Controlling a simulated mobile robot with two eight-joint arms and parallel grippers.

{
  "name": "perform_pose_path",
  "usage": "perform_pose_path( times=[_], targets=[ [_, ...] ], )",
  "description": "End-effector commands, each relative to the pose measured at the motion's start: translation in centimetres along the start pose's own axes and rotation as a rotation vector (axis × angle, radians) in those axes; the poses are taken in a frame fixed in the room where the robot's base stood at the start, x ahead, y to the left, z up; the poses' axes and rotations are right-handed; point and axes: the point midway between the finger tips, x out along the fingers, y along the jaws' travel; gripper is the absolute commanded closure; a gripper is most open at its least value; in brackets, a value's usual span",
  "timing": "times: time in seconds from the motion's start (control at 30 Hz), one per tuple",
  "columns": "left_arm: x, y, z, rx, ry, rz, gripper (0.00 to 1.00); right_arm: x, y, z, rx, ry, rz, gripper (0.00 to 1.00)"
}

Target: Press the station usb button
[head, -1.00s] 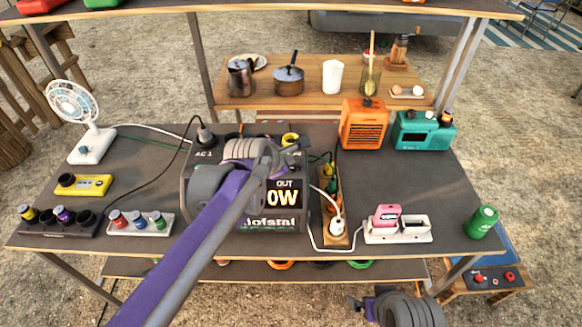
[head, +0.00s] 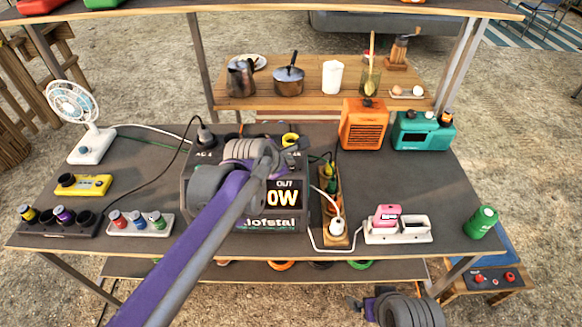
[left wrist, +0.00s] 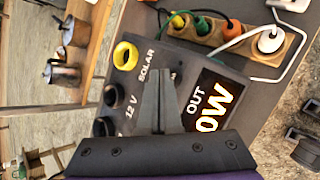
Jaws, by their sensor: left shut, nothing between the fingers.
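The power station (head: 262,222) is a dark box on the table with a lit OUT display reading 0W (head: 284,196). The station also shows in the left wrist view (left wrist: 185,62), with a yellow-ringed SOLAR socket, dark 12 V sockets and the display. My left gripper (head: 298,145) is over the station's top panel. In the left wrist view its fingers (left wrist: 163,75) are together, empty, between the SOLAR label and the display. I cannot make out the usb button; the fingers cover part of the panel. I cannot tell whether they touch it. My right gripper (head: 357,303) is low, in front of the table.
A wooden power strip (head: 331,208) with plugs stands right of the station. A white charger (head: 398,232) with a pink item, an orange heater-like box (head: 364,124) and a teal radio (head: 423,131) are further right. A fan (head: 88,120) stands left. Cables cross the table.

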Motion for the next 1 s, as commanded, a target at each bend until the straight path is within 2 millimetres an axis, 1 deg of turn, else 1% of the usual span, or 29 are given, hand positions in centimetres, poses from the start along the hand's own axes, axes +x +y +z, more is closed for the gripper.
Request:
perform_pose_path(
  times=[0.47, 0.8, 1.0],
  targets=[
    [0.01, -0.01, -0.01, 0.000, 0.000, 0.000, 1.00, 0.01, 0.00, 0.00, 0.000, 0.000, 0.000, 0.00],
    [0.66, -0.48, -0.48, 0.000, 0.000, 0.000, 1.00, 0.29, 0.00, 0.17, 0.000, -0.001, 0.000, 0.00],
    [0.64, -0.46, -0.46, 0.000, 0.000, 0.000, 1.00, 0.26, 0.00, 0.15, 0.000, -0.001, 0.000, 0.00]
  ],
)
